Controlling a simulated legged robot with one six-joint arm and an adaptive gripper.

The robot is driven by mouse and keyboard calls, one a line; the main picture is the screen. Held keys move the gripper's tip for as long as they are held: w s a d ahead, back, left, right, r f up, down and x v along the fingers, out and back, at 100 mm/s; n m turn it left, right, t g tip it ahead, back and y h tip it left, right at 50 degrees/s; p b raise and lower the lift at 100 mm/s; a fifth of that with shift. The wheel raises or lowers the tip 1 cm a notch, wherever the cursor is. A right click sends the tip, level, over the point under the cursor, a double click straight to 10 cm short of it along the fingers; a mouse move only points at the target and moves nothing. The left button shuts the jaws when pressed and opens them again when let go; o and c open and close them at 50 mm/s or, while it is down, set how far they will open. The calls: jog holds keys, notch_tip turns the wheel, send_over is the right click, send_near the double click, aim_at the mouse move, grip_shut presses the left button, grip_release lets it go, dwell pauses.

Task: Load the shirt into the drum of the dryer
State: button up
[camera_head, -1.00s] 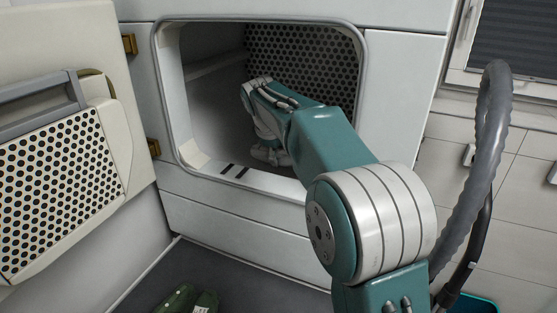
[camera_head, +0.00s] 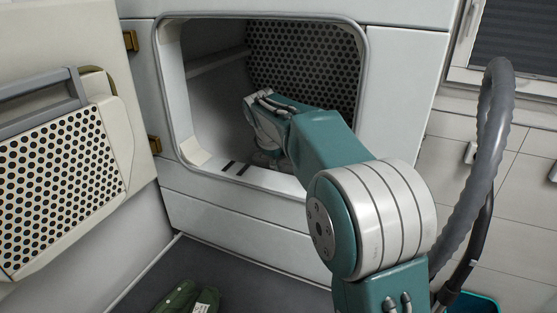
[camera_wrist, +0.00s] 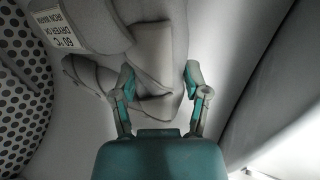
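The dryer's drum opening (camera_head: 362,100) is uncovered, with the door (camera_head: 60,170) swung out to the left. My arm reaches through the opening, and my gripper is inside the drum, mostly hidden in the head view. In the wrist view my gripper (camera_wrist: 158,80) is open, its two fingers well apart. A pale grey shirt (camera_wrist: 155,50) with a white printed care label (camera_wrist: 60,30) lies in folds inside the drum, just beyond and between the fingers. Neither finger visibly pinches it. In the head view the shirt is hard to make out behind the arm.
The perforated drum back (camera_head: 300,60) is behind my gripper. A dark green item with a white label (camera_head: 187,298) is below, cut off by the bottom edge. A grey hose (camera_head: 492,130) curves up at the right.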

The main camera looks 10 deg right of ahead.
jog(key=o, duration=0.4)
jog(key=shift+c, duration=0.2)
